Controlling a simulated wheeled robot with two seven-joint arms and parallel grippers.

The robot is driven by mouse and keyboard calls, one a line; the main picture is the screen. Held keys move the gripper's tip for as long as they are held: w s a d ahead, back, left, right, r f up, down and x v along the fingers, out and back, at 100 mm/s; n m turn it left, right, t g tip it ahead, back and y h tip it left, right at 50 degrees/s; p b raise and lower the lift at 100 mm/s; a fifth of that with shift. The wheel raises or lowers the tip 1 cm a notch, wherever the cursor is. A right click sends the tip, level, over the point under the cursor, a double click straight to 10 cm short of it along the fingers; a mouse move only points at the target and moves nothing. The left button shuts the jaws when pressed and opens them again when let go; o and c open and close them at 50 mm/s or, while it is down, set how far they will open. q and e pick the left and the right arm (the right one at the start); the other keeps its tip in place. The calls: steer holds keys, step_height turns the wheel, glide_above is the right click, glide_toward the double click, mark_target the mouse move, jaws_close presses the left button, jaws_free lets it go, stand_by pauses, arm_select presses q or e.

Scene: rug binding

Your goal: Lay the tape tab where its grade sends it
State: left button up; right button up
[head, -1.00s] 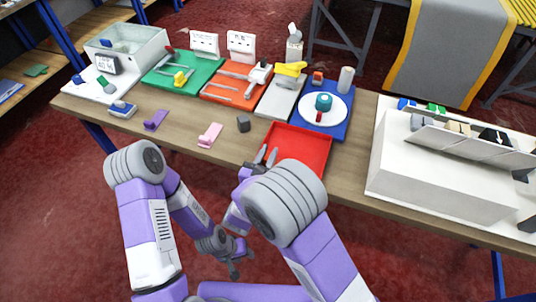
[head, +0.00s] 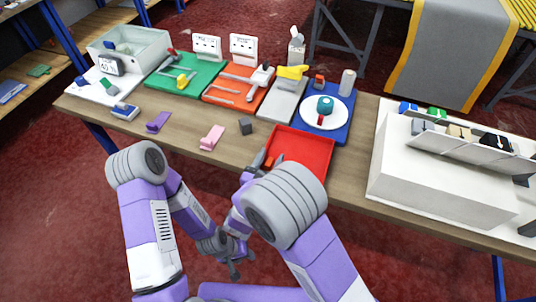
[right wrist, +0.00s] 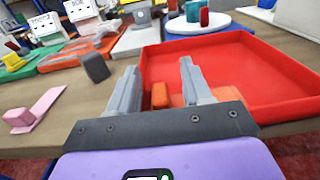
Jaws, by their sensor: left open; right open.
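An orange tab (head: 278,161) with a raised block lies at the near left part of the red tray (head: 312,150). In the right wrist view the orange tab (right wrist: 161,96) shows between and behind the fingers of my right gripper (right wrist: 158,70). The fingers are apart; part of the tab is hidden behind the right finger. My right gripper (head: 262,160) is at the tray's left edge, partly hidden by my arm. A pink tab (head: 212,137) and a purple tab (head: 159,122) lie on the table. My left gripper (head: 232,258) is open and empty, low in front of the table.
A dark grey block (head: 246,127) stands left of the tray. Behind are a green board (head: 160,83), an orange board (head: 215,95) and a blue board (head: 340,130) with a white disc. A white sloped rack (head: 440,185) stands right. The tray's middle is clear.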

steer(key=p+v, duration=0.1)
steer(key=v, duration=1)
steer(key=shift+a+p, duration=0.2)
steer(key=shift+p, duration=0.15)
steer(key=shift+s+r, duration=0.15)
